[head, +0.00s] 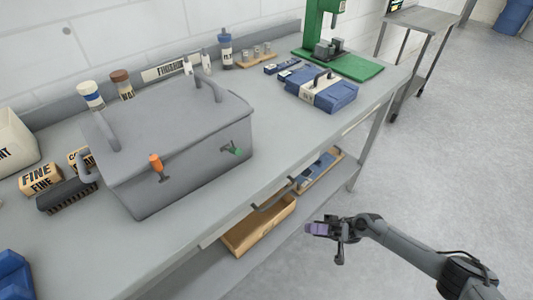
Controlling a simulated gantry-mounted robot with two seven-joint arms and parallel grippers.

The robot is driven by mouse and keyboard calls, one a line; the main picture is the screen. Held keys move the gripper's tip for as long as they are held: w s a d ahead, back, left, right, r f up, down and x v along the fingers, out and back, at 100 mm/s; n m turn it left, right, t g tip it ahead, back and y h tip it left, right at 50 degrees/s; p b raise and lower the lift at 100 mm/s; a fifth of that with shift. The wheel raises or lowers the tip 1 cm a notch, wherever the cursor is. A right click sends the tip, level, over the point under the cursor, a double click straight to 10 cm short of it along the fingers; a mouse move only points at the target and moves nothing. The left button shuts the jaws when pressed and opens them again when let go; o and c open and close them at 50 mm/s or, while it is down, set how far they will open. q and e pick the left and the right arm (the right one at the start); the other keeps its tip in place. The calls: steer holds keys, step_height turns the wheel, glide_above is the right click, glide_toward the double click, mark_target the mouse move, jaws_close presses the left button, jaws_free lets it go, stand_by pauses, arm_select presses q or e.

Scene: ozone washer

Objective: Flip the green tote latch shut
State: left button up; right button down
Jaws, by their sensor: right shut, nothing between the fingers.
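A grey lidded tote (185,135) sits on the workbench, with its lid on and handles on top. On its front face are an orange latch (157,165) to the left and a green latch (234,149) to the right. The green latch sticks out from the front face near the right corner; how it engages is too small to tell. My right gripper (322,229) is shut and empty, in front of the bench at the lower right, well apart from the green latch. My left gripper is not in view.
The grey workbench (285,152) has a front edge between my right gripper and the tote. A blue case (320,92) and a green press (340,62) stand to the right.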

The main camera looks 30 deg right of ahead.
arm_select(q)
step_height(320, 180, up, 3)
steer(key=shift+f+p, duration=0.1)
steer(key=shift+p, duration=1)
arm_select(e)
steer(key=w+d+r+n, duration=0.1)
steer(key=w+d+r, duration=0.1)
steer(key=r, duration=0.3)
steer(key=w+d+r+n+g, duration=0.1)
steer(key=w+d+r+n, duration=0.1)
steer(key=r, duration=0.3)
steer(key=w+d+r+n+g+h, duration=0.1)
steer(key=w+d+r, duration=0.3)
steer(key=r, duration=0.1)
steer(key=shift+r, duration=0.2)
steer(key=shift+w, duration=0.1)
steer(key=p, duration=0.4)
glide_toward(235, 150)
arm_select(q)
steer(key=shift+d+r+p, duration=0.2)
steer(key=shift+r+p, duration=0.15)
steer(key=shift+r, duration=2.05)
arm_select(e)
steer(key=shift+w+x, duration=0.15)
steer(key=shift+x, duration=1.15)
steer(key=shift+w+x, duration=0.1)
steer(key=shift+x, duration=1.25)
